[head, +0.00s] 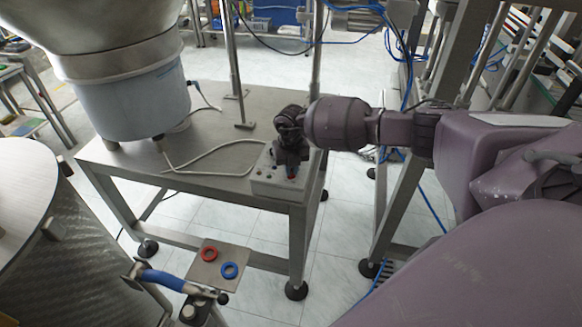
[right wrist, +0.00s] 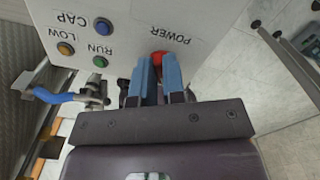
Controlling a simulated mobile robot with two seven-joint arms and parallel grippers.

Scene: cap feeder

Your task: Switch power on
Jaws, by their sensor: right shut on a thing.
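The control box (head: 264,186) stands on the near right corner of the metal table in the head view. Its grey panel (right wrist: 205,25) fills the top of the right wrist view, with the red POWER knob (right wrist: 158,57) on it. My right gripper (right wrist: 157,68) has its two blue fingers at either side of the red knob, shut on it. In the head view my right gripper (head: 289,166) is over the box and hides part of it. Whether the knob is turned cannot be told. My left gripper is not in view.
On the panel are a blue CAP button (right wrist: 103,26), an amber LOW one (right wrist: 65,48) and a green RUN one (right wrist: 100,62). A large feeder bowl (head: 128,95) stands left on the table (head: 215,110). A small plate (head: 208,272) holds red and blue rings.

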